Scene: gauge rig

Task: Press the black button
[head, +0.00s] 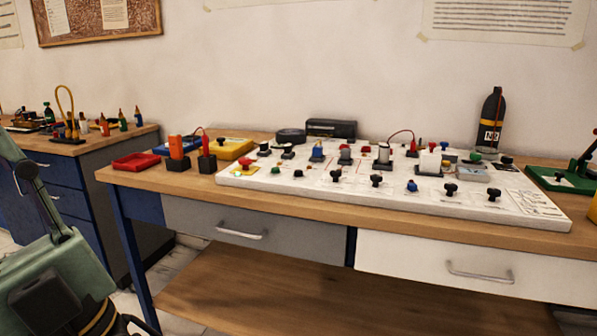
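A white panel (310,186) lies on the wooden workbench and carries many small controls. Several black knobs stand along its front edge, among them a left one (336,175), a middle one (376,180), and two at the right (450,189) and far right (493,194). Smaller black-topped pieces sit at the panel's back left (264,147) and back right (506,161). I cannot tell at this size which of these black pieces is the button. My gripper is not in view. A green link of mine shows at the lower left, apart from the panel.
The bench's front strip is clear. A second bench (80,146) is at left.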

